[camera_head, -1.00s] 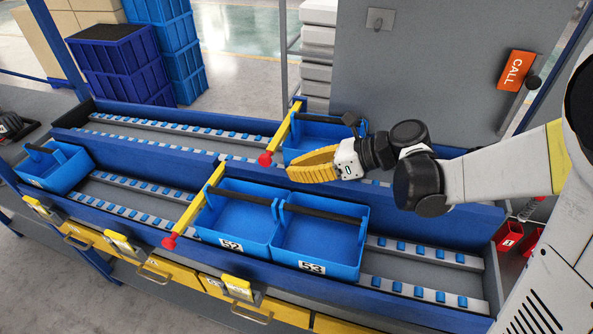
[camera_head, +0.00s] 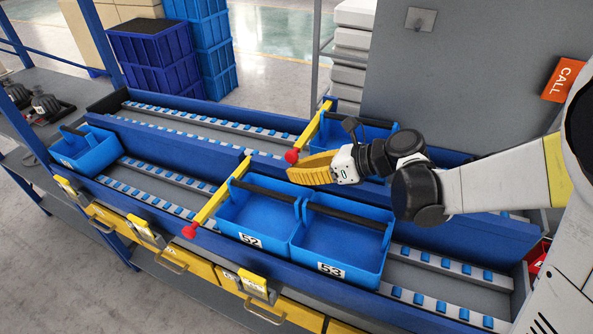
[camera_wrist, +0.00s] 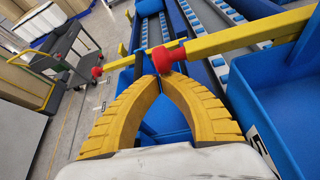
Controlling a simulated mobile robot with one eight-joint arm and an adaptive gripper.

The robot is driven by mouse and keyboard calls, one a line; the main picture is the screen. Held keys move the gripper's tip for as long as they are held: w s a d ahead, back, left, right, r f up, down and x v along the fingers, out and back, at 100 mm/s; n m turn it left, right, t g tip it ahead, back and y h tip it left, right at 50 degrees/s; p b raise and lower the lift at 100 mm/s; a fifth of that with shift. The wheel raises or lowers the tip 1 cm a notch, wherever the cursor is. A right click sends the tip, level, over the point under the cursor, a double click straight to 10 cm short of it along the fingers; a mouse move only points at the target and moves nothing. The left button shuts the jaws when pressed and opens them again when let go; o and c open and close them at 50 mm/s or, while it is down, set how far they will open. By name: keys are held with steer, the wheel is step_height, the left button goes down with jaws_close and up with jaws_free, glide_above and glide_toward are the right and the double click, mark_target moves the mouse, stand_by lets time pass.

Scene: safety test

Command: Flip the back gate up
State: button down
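The back gate (camera_head: 313,130) is a yellow bar with a red knob (camera_head: 291,156), lying low across the rear lane to the left of a blue bin. My gripper (camera_head: 292,175) has its yellow fingers pointing left, just in front of and below that knob in the head view. In the wrist view the fingertips (camera_wrist: 160,78) come together with nothing seen held between them. The back gate's knob (camera_wrist: 166,61) shows right at the tips; whether they touch it I cannot tell. The front gate (camera_head: 218,198) also lies down, with its red knob (camera_head: 188,231) at the front rail.
Blue bins 52 (camera_head: 250,222) and 53 (camera_head: 340,250) stand in the front lane below my gripper. Another bin (camera_head: 355,134) stands behind it in the rear lane. A blue divider (camera_head: 190,145) separates the lanes. The rollers on the left are mostly clear.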

steer(key=w+d+r+m+g+y+p, duration=0.1)
steer(key=r+p, duration=0.4)
steer(key=r, duration=0.5)
steer(key=w+d+r+m+g+p, duration=0.1)
steer(key=w+r+p, duration=0.4)
steer(key=r, duration=0.6)
steer(key=shift+w+d+m+g+y+p, duration=0.2)
steer(key=shift+m+g+y+p, duration=0.2)
steer(key=shift+m+g+p, duration=0.45)
steer(key=shift+t, duration=0.25)
steer(key=v, duration=1.2)
steer(key=shift+s, duration=0.1)
